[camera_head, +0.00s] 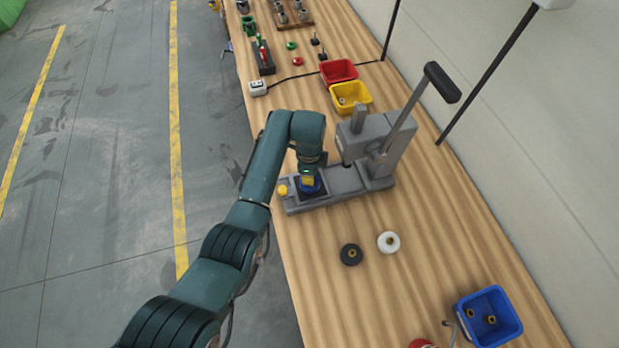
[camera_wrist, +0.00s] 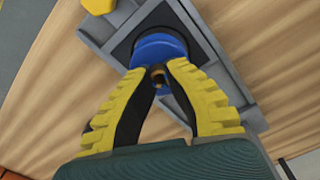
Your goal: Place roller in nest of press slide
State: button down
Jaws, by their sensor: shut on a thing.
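The blue roller (camera_head: 311,186) is at the dark square plate of the press slide (camera_head: 325,192), at the slide's left end. In the wrist view, the roller (camera_wrist: 158,48) lies over the dark square, and a brass piece (camera_wrist: 157,73) shows at its middle. My gripper (camera_head: 307,174) is above it, pointing down. In the wrist view, my gripper's yellow and black fingers (camera_wrist: 160,78) are shut on the roller at the brass piece. The nest is hidden beneath the roller. I cannot tell whether the roller is fully seated.
The grey press (camera_head: 375,145) with its long black-handled lever stands right of the slide. A yellow knob (camera_head: 282,190) is at the slide's left end. Black (camera_head: 351,255) and white (camera_head: 389,242) rollers lie in front. Yellow (camera_head: 351,97), red (camera_head: 338,71) and blue (camera_head: 489,316) bins stand on the bench.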

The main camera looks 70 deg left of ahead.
jog(key=shift+f, duration=0.6)
jog(key=c, duration=1.6)
grip_release()
jog(key=shift+f, duration=0.25)
jog(key=o, duration=0.4)
jog(key=shift+c, duration=0.2)
notch_tip(320, 180, up, 12)
jog(key=p, duration=0.1)
jog(key=shift+r, duration=0.2)
